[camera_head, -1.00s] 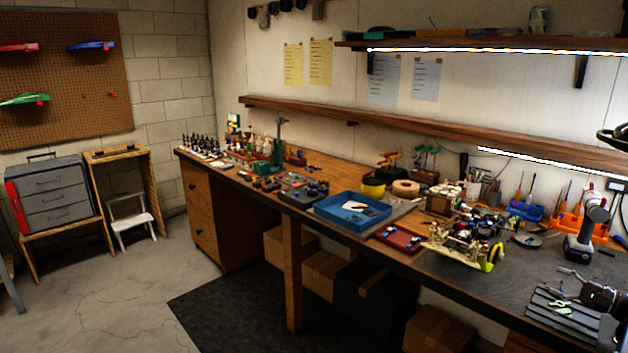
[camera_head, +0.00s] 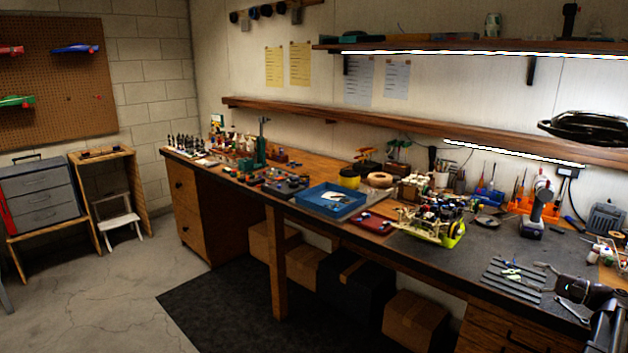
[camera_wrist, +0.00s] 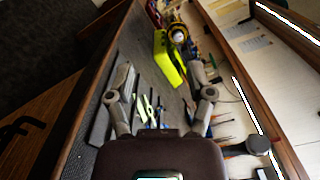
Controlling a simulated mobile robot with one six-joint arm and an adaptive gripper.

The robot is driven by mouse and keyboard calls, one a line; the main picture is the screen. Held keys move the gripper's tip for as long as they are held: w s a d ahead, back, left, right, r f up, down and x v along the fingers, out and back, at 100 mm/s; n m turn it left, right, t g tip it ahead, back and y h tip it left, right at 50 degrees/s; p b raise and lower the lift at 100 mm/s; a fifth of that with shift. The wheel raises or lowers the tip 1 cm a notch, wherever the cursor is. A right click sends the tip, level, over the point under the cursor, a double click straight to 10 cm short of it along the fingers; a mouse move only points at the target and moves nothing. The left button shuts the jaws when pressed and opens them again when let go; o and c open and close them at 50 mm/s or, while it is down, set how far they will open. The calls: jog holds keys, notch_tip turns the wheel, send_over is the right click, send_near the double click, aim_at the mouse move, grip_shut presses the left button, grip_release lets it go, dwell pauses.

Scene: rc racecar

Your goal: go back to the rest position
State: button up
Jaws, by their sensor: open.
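My gripper (camera_head: 548,287) is at the lower right of the head view, low over the right part of the workbench (camera_head: 440,258). In the wrist view my gripper (camera_wrist: 160,88) has its two grey fingers spread wide, with nothing held between them. The partly built racecar (camera_head: 432,222), with a yellow-green end, sits on the bench left of my gripper. In the wrist view its yellow-green part (camera_wrist: 167,60) shows beyond the fingertips. Grey strips with small light-green pieces (camera_head: 512,272) lie on the bench close to my gripper.
A cordless drill (camera_head: 540,210) stands by an orange tool holder (camera_head: 521,204) at the back. A blue tray (camera_head: 330,203) and a red tray (camera_head: 372,225) lie further left. A long shelf (camera_head: 400,123) runs above the bench. The floor (camera_head: 110,290) at left is clear.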

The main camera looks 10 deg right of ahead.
jog(key=w+a+f+n+g+h+p, duration=0.1)
jog(key=a+f+n+g+p, duration=0.15)
jog(key=a, duration=0.75)
jog(key=w+a+f+n+g+h+p, duration=0.15)
jog(key=a+g, duration=0.25)
jog(key=a, duration=0.7)
jog(key=w+a+f+n+g+p, duration=0.1)
jog(key=a+f+n+g, duration=0.15)
jog(key=a, duration=0.75)
jog(key=s+a+n+g+h+p, duration=0.1)
jog(key=s+a+n+h, duration=0.1)
jog(key=a, duration=0.4)
jog(key=s+a+f+n+g+h+p, duration=0.1)
jog(key=s+a+n+g+h+p, duration=0.1)
jog(key=s+a, duration=0.4)
jog(key=s+a+f+n+g+h+p, duration=0.1)
jog(key=s+a+n+h, duration=0.3)
jog(key=a, duration=0.4)
jog(key=shift+s+a+g+h+p, duration=0.15)
jog(key=shift+a+g+h+p, duration=0.15)
jog(key=shift+h+p, duration=0.3)
